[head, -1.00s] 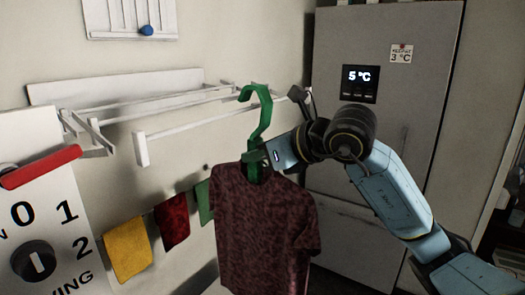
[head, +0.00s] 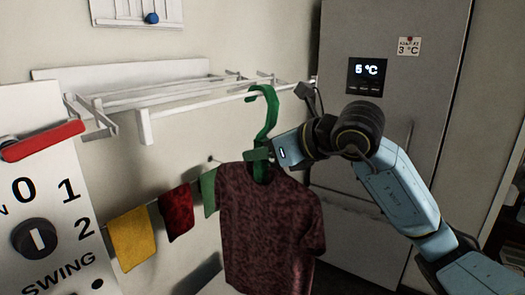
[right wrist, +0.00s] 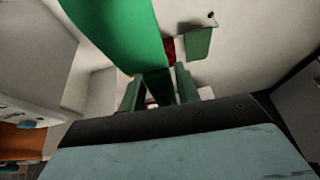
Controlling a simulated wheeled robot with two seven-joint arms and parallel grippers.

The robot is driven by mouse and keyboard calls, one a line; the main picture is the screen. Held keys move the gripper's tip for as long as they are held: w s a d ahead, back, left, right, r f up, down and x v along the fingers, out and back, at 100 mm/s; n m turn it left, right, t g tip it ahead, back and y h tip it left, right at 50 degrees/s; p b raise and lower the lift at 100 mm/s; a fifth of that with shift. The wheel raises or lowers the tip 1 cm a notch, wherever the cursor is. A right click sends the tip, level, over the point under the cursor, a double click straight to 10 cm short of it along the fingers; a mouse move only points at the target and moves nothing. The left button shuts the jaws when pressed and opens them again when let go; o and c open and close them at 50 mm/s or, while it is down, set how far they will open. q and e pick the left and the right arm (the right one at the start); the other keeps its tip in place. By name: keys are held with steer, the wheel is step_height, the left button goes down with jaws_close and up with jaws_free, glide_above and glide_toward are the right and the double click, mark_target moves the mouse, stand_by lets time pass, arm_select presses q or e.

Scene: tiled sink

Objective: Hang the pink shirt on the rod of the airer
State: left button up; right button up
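The pink shirt (head: 268,235) looks dark maroon and hangs upright on a green hanger (head: 268,118). My right gripper (head: 262,155) is shut on the hanger's neck, just below the hook and above the collar. The airer's white front rod (head: 195,105) runs along the wall. The top of the hook overlaps the rod's line toward its right part; I cannot tell whether the hook rests on it. In the right wrist view the green hanger (right wrist: 120,30) fills the upper left, above the fingers (right wrist: 160,92). My left gripper is not in view.
Yellow, red and green cloths (head: 131,238) hang on a line below the airer. A white panel with a dial (head: 40,215) and a red bar (head: 42,140) stands at left. A grey fridge (head: 385,120) stands behind my right arm. The rod left of the hook is clear.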

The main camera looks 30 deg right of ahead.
steer(key=b+v, duration=0.3)
steer(key=v, duration=1)
steer(key=shift+s, duration=0.2)
